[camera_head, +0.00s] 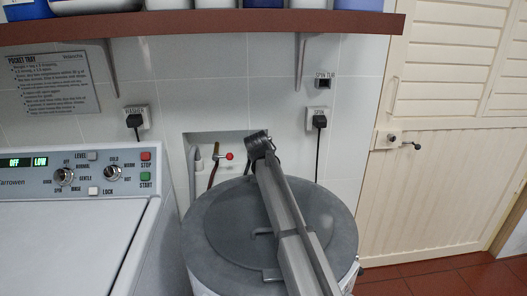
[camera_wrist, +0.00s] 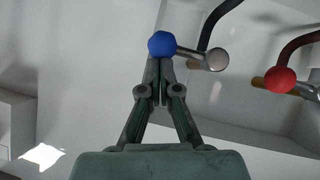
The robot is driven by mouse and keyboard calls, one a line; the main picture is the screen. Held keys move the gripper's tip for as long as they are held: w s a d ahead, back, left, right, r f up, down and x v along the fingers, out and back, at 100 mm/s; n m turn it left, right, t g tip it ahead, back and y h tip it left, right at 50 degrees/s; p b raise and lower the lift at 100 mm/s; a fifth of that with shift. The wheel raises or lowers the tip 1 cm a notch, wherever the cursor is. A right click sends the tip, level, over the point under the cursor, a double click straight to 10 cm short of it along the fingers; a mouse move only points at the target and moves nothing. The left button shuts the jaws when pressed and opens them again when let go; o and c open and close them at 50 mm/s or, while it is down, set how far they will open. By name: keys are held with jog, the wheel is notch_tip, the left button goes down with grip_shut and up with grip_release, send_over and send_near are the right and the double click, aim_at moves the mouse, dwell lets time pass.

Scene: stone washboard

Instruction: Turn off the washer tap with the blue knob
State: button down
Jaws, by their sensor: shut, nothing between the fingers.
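The blue knob (camera_wrist: 162,44) shows in the wrist view on the end of a short metal lever, which runs right to a tap body (camera_wrist: 216,59). My gripper (camera_wrist: 159,62) is shut and empty. Its fingertips are just below the blue knob in that picture; I cannot tell whether they touch it. A red knob (camera_wrist: 279,80) on a second tap is to the right. In the head view the red knob (camera_head: 229,156) shows in the wall recess, while my arm hides the blue knob and my gripper.
A washer (camera_head: 75,250) with a control panel stands at left. A round spin tub (camera_head: 225,235) stands below the recess (camera_head: 190,148), under my arm. A brown shelf (camera_head: 200,27) with containers runs overhead. Plugged cords hang beside the recess. A cream door (camera_head: 440,190) is at right.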

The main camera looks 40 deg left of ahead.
jog(key=w+a+r+v, duration=0.1)
jog(key=r+v, duration=0.1)
jog(key=v, duration=1)
jog(key=shift+s+r, duration=0.2)
jog(key=shift+r, duration=0.25)
jog(key=shift+d, duration=0.2)
